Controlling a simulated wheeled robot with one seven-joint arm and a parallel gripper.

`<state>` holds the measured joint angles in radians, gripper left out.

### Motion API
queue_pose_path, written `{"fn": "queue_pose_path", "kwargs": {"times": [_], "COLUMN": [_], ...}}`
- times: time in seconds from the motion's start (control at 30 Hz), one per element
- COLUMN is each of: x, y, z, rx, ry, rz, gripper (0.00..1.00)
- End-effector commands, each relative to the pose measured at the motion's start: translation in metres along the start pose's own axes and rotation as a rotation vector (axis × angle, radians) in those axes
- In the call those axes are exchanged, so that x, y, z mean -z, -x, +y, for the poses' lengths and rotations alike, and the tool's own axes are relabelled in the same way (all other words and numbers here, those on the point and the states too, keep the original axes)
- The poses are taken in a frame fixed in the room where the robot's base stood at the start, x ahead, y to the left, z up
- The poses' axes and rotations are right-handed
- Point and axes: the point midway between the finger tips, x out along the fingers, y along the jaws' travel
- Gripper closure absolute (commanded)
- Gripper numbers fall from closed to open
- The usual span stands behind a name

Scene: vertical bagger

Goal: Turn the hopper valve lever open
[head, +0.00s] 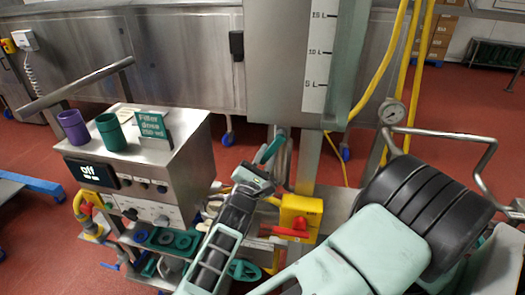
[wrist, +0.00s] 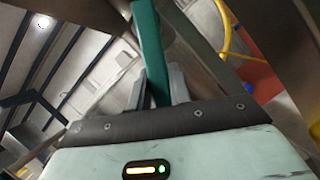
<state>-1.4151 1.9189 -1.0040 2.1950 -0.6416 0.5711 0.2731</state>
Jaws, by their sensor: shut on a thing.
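The hopper (head: 265,70) is a steel box with a white litre scale, at the top middle of the head view. The green valve lever (head: 270,148) slants up to the right below it. My gripper (head: 258,170) is shut on the lever. In the wrist view the lever (wrist: 148,35) rises from between the two grey fingers of my gripper (wrist: 157,88). The lever's pivot is hidden, so I cannot tell how far the valve is turned.
A steel control box (head: 150,165) with an "off" display stands at the left. On it are a purple cup (head: 73,127), a green cup (head: 111,132) and a green sign (head: 153,125). A yellow box with a red handle (head: 298,218) sits right of my gripper. Yellow hoses (head: 385,65) hang at the right.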

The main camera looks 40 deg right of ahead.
Motion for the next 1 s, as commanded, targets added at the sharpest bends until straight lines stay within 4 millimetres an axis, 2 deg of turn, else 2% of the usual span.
{"fn": "queue_pose_path", "kwargs": {"times": [0.4, 0.9, 0.93, 1.0], "x": [0.001, 0.002, 0.002, 0.002], "y": [0.001, 0.001, 0.001, 0.001], "z": [-0.011, -0.012, -0.013, -0.012], "rx": [-0.06, -0.064, -0.064, -0.064], "ry": [0.147, 0.158, 0.159, 0.158], "rz": [0.007, 0.01, 0.01, 0.009], "gripper": [1.0, 1.0, 0.72, 0.58]}}
